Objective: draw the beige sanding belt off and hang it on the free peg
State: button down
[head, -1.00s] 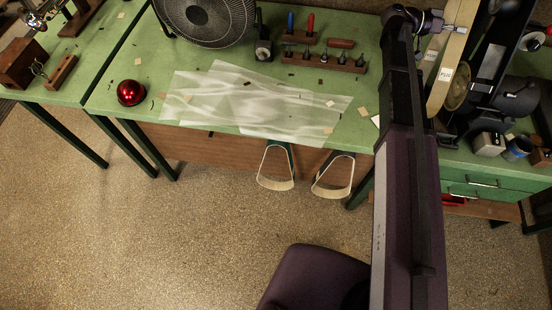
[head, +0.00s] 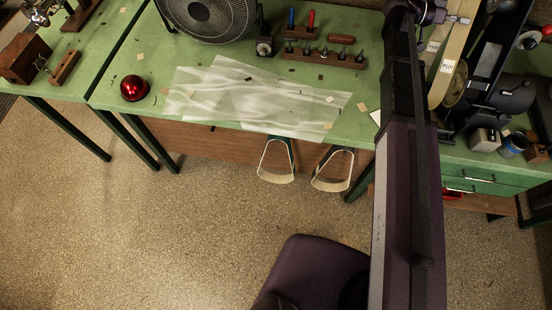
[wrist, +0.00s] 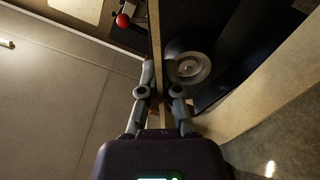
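The beige sanding belt (head: 447,67) is stretched along the belt machine at the upper right of the head view, with printed labels on its strands. In the wrist view the belt (wrist: 155,30) runs nearly edge-on between my fingertips. My gripper (wrist: 159,72) is nearly closed, with a finger on each side of the belt, and seems to pinch it; contact is partly hidden. In the head view my gripper (head: 458,19) is at the belt's upper part. Two pale loops, a left one (head: 276,178) and a right one (head: 331,185), hang below the bench front. I cannot make out a free peg.
A fan (head: 208,14), a tool rack (head: 325,54), translucent sheets (head: 250,100) and a red dome (head: 134,88) are on the green bench (head: 110,75). A pale wheel (wrist: 193,67) is close to my right finger. Open floor lies left of the chair.

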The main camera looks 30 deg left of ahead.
aim_at(453, 32)
dwell(0.3)
notch_tip(453, 32, down, 4)
jog(key=b, duration=0.4)
jog(key=shift+f, duration=0.15)
dwell(0.4)
